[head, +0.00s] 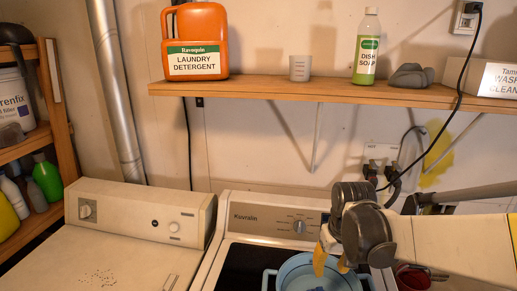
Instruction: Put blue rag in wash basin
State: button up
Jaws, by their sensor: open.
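A light blue basin (297,272) with a handle at its left sits on the dark top of the right-hand appliance, cut off by the bottom edge of the head view. A small darker blue patch (316,289) shows inside it at the very bottom edge; it may be the blue rag, but too little shows to be sure. My gripper (331,265) is over the basin's right part, with its yellow fingertips pointing down and apart. I see nothing held between them.
A wooden shelf (300,92) above holds a laundry detergent jug (195,42), a small cup (299,68), a dish soap bottle (366,46) and a grey crumpled item (411,76). A white washer (110,262) stands at left. A red item (413,277) lies right of my wrist.

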jog(key=s+f+m+t+b, duration=0.1)
jog(key=s+f+t+b, duration=0.4)
jog(key=s+b, duration=0.8)
notch_tip(320, 180, down, 2)
jog(key=shift+s+a+f+b, duration=0.25)
jog(key=shift+s+a+b, duration=0.15)
jog(key=shift+s, duration=0.3)
